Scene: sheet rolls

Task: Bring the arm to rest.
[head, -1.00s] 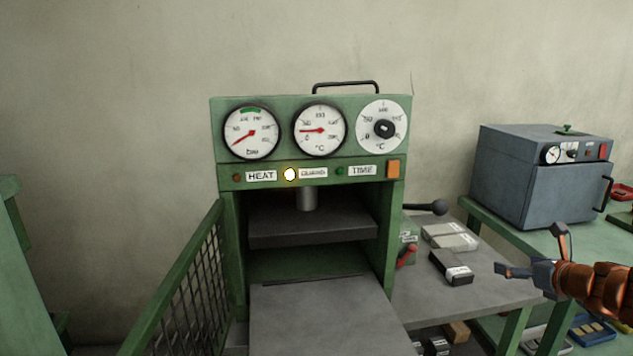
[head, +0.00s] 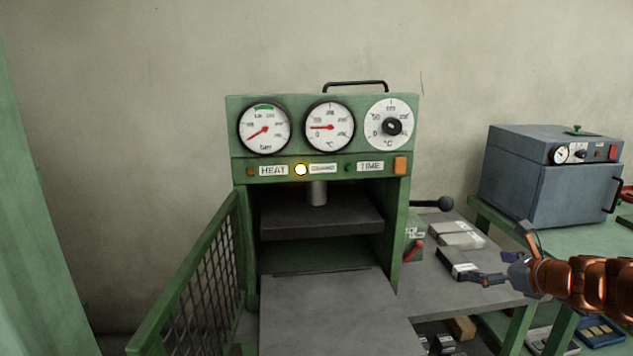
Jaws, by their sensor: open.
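My gripper (head: 506,257) is at the right of the head view, at the end of my orange-brown arm. Its two fingers are spread apart, with nothing between them. It hangs in front of the grey side table (head: 440,292), right of the green press (head: 240,182). From here one finger overlaps the dark block with a pale label (head: 459,262) in the picture; I cannot tell how far apart they are.
A grey-blue oven (head: 545,185) stands on a green bench at right. A green panel (head: 25,220) edges the far left.

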